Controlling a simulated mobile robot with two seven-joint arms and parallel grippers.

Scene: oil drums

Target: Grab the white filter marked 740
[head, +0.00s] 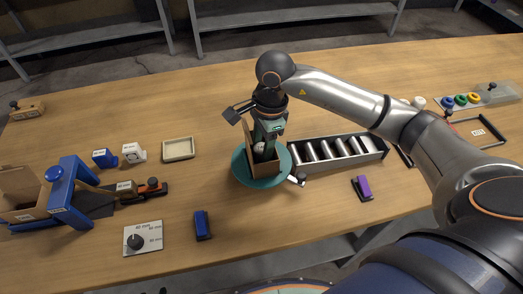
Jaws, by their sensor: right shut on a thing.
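My right gripper (262,148) reaches down into an open brown box (265,171) near the middle of the table. It is shut on a white rounded thing (260,147) between its fingers, inside the box. This looks like the white filter, but I cannot read a 740 mark on it. The gripper and the box walls hide part of it. The box stands on a round teal disc (245,179). My left gripper is not in view.
A metal tray with rollers (351,146) lies right of the disc. A small white item (297,180) is at the disc's edge. A beige tray (179,149), a white block (134,153) and blue blocks stand left. A purple-topped block (362,187) is at front right.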

